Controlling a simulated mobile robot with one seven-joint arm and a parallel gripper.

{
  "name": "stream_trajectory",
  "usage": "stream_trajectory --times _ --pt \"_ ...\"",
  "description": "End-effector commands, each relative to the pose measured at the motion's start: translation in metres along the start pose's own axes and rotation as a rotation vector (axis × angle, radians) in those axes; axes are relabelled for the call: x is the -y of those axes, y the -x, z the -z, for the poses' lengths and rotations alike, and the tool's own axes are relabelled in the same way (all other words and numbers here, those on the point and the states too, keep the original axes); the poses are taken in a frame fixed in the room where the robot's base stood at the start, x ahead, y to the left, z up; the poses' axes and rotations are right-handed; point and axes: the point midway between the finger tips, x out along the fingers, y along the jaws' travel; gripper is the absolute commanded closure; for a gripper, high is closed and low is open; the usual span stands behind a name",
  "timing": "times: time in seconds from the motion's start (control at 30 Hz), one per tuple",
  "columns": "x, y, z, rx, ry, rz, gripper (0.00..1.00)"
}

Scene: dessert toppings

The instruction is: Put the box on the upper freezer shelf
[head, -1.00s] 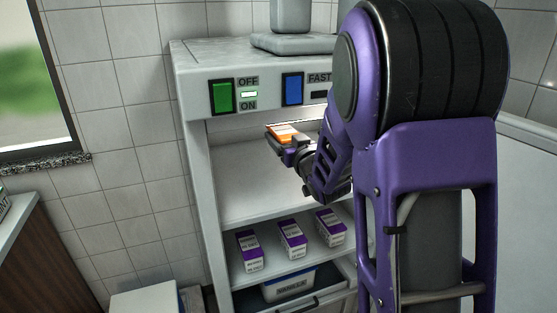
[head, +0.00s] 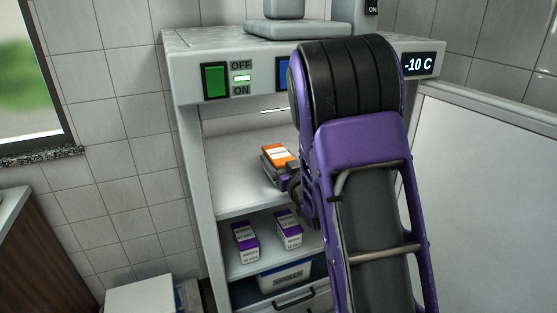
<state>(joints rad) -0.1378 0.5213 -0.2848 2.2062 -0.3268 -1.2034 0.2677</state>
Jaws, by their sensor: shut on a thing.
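An orange and white box (head: 281,153) is held in my gripper (head: 275,160) inside the upper compartment of the freezer. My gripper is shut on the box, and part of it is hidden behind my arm. I cannot tell whether the box touches the shelf. The left part of that shelf is bare. The right part is hidden by my arm.
Purple and white cartons (head: 245,242) stand on the lower shelf. Below them is a labelled tub (head: 287,277). The freezer's left wall (head: 193,165) and top panel (head: 185,83) frame the opening. The open door (head: 490,190) is at the right.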

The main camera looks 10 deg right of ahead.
Motion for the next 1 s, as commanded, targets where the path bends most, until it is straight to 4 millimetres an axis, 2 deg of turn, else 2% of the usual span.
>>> stream_trajectory --times 0.1,0.13,0.27,0.6,0.77,1.0 --pt "0.0 0.0 -0.004 -0.002 0.0 0.0 1.0" --pt "0.0 0.0 -0.004 0.001 0.0 0.0 0.22" --pt "0.0 0.0 -0.003 0.001 0.0 0.0 0.0" --pt "0.0 0.003 0.001 0.001 0.0 -0.001 0.0" --pt "-0.001 0.03 0.0 0.003 -0.002 -0.002 0.0" --pt "-0.001 0.082 0.0 0.002 -0.002 -0.003 0.0"
